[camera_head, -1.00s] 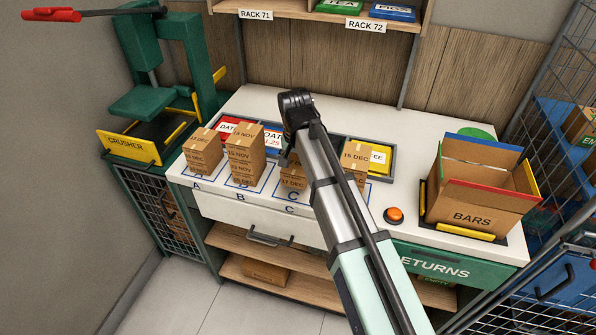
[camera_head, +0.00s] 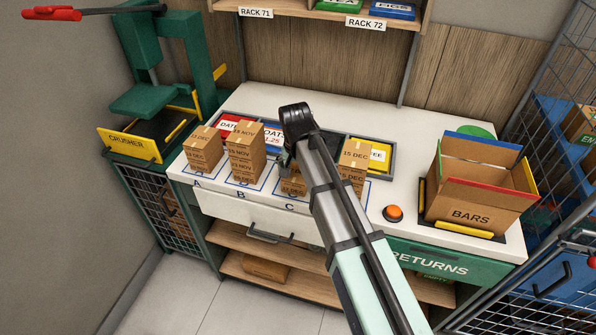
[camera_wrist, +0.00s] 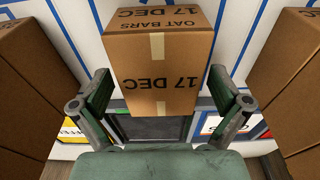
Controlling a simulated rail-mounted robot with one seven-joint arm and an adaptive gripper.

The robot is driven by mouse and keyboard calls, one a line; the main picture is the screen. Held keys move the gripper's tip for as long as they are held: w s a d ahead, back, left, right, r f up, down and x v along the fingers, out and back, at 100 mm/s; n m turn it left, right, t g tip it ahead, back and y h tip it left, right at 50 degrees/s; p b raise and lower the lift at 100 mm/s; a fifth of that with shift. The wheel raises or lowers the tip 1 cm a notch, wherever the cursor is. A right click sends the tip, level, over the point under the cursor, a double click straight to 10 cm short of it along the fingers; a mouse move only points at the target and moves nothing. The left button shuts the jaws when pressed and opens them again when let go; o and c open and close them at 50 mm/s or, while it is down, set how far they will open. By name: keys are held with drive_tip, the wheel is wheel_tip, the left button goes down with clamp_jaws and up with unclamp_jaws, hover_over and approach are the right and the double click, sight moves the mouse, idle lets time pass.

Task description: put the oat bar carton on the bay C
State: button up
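The oat bar carton (camera_wrist: 160,75) is a brown box with tape, marked OAT BARS and 17 DEC. In the head view the oat bar carton (camera_head: 292,187) is at bay C (camera_head: 289,208), partly behind my arm. Its underside is hidden, so I cannot tell whether it rests on the bench. My gripper (camera_wrist: 160,90) has one finger on each side of the carton. In the head view the fingers are mostly hidden by the wrist.
Carton stacks stand at bay A (camera_head: 203,148), at bay B (camera_head: 246,152) and right of bay C (camera_head: 355,165). Trays (camera_head: 272,137) lie behind them. An orange button (camera_head: 393,213) and an open BARS box (camera_head: 475,200) are to the right. A crusher (camera_head: 145,105) is at the left.

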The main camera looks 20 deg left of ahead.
sight(296, 174)
wheel_tip(296, 174, up, 12)
drive_tip(key=s+b, duration=0.1)
drive_tip(key=b, duration=0.1)
drive_tip(key=shift+s+r, duration=0.15)
drive_tip(key=shift+s, duration=0.05)
idle(0.5)
idle(0.3)
